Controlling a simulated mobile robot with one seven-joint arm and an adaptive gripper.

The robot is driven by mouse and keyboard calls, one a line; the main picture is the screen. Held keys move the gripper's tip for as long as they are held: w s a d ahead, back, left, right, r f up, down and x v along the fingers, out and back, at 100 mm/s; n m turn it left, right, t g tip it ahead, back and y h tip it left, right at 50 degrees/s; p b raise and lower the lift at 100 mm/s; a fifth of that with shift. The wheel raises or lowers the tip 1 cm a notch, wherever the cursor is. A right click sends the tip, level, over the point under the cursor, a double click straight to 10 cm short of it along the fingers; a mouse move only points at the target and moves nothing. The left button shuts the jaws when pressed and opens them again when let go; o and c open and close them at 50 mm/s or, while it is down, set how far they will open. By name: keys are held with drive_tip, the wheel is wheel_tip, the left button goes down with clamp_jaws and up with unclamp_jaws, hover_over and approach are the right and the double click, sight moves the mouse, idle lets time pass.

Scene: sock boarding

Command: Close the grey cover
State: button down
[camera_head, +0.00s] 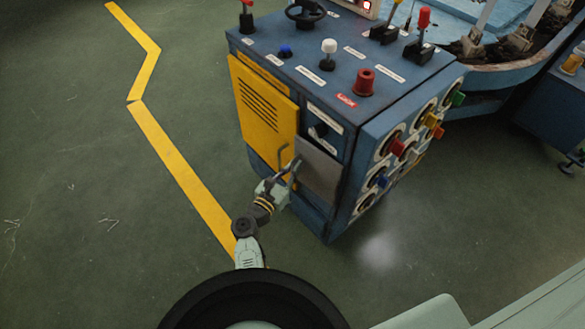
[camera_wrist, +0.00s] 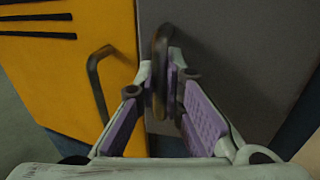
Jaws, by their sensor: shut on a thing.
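The grey cover (camera_head: 318,170) is a flat panel on the front of the blue machine cabinet, at its lower right. It also fills the upper right of the wrist view (camera_wrist: 235,60). A dark bar handle (camera_wrist: 160,55) stands on the cover near its left edge. My gripper (camera_wrist: 165,88) is shut on this handle, with its purple-padded fingers on both sides of it. In the head view my gripper (camera_head: 291,172) is at the cover's left side and hides part of that edge. I cannot tell exactly how far the cover stands from the cabinet.
A yellow door (camera_head: 264,105) with slots and its own handle (camera_wrist: 97,80) is just left of the cover. The cabinet top (camera_head: 330,88) bears levers, knobs and a wheel. Coloured plugs line its right side. The green floor left of the cabinet is clear, with a yellow line (camera_head: 180,165).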

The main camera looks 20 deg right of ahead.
idle(0.4)
drive_tip(key=shift+b+x, duration=0.45)
drive_tip(key=shift+x, duration=0.6)
drive_tip(key=c, duration=1.7)
unclamp_jaws()
drive_tip(key=shift+s, duration=0.1)
drive_tip(key=v, duration=0.7)
drive_tip(key=shift+s+a, duration=0.1)
drive_tip(key=shift+a, duration=0.1)
